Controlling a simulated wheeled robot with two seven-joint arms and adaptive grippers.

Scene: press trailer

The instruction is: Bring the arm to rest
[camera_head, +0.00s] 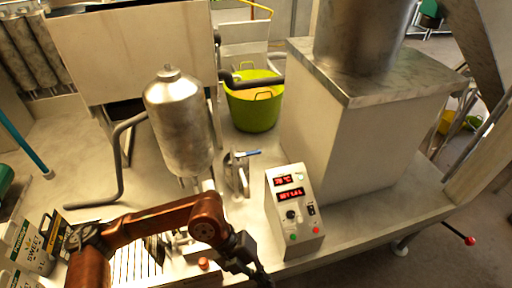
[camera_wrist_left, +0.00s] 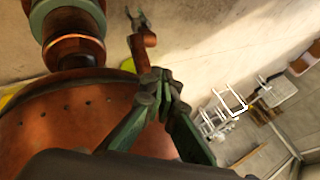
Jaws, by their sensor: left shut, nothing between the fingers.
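My left arm (camera_head: 150,222) is copper-coloured and comes in from the lower left of the head view, bent at its elbow. My left gripper (camera_head: 262,277) is dark and hangs at the bottom edge, partly cut off, in front of the bench edge. In the left wrist view my left gripper (camera_wrist_left: 165,85) has its green-grey fingers together at the tips, with nothing between them. A small copper piece with a forked end (camera_wrist_left: 138,25) shows beyond the fingertips; I cannot tell what it is. I do not make out a right gripper in the head view.
A control box (camera_head: 294,212) with red displays stands on the bench just beyond my left gripper. A metal canister (camera_head: 180,125) stands behind the arm. A green tub (camera_head: 254,108) is farther back. White cartons (camera_head: 30,245) are at the lower left. Floor (camera_head: 400,270) is clear at the lower right.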

